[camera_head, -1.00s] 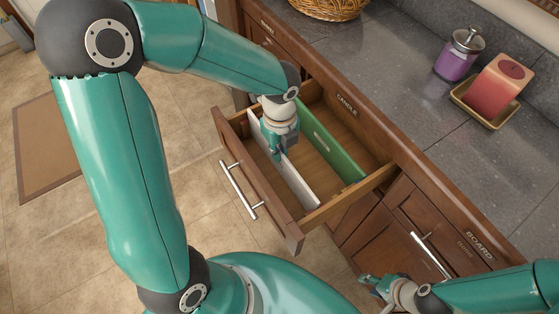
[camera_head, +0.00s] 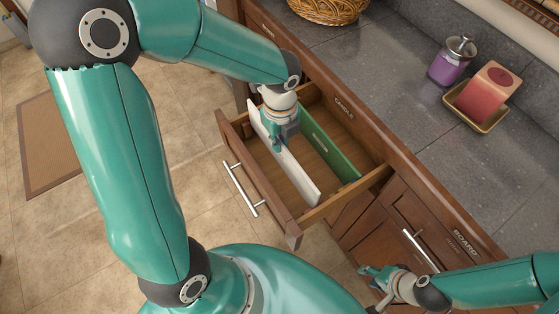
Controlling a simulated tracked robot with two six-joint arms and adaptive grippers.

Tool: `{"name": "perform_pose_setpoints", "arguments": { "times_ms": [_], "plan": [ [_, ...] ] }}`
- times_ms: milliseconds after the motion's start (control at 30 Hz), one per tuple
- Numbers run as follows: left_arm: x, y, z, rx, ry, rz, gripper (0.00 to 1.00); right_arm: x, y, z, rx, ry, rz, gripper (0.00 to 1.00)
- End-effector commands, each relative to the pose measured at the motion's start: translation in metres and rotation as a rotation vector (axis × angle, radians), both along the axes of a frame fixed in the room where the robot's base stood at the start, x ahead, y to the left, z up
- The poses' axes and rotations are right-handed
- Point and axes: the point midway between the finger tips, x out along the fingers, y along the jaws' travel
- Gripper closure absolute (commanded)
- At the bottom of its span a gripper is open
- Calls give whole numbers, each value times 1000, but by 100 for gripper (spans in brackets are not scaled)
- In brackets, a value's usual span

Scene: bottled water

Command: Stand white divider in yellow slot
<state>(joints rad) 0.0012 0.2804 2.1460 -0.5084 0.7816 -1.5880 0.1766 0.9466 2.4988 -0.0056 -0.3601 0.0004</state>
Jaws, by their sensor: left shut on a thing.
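The white divider (camera_head: 301,178) is a long thin panel standing on edge in the open drawer, running along its length near the front. My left gripper (camera_head: 276,148) reaches down into the drawer and is shut on the white divider near its far-left half. The divider's upper far-left end rises above the drawer's side wall. I cannot tell whether its lower edge touches the drawer floor. No yellow slot shows. My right gripper (camera_head: 366,276) is low at the right, outside the drawer and near the cabinet front; its jaw state is unclear.
A green divider (camera_head: 333,151) stands behind the white one in the wooden drawer (camera_head: 277,208). The grey counter (camera_head: 395,95) holds a wicker basket (camera_head: 328,8), a purple jar (camera_head: 449,65) and a reddish candle (camera_head: 487,94) on a gold tray (camera_head: 464,110).

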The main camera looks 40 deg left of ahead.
Motion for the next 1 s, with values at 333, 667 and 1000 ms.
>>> {"name": "perform_pose_setpoints", "arguments": {
  "times_ms": [333, 667, 1000],
  "plan": [
    [0, 0, 20, 0, -1, -1, 100, 0, 0, 18, 0, 0, 0, 60],
    [0, 0, 37, 0, 0, -1, 100, 0, 0, 33, 0, 0, 0, 60],
    [0, 0, 52, 0, 0, -1, 100, 0, 0, 46, 0, 0, 0, 60]
  ]
}}
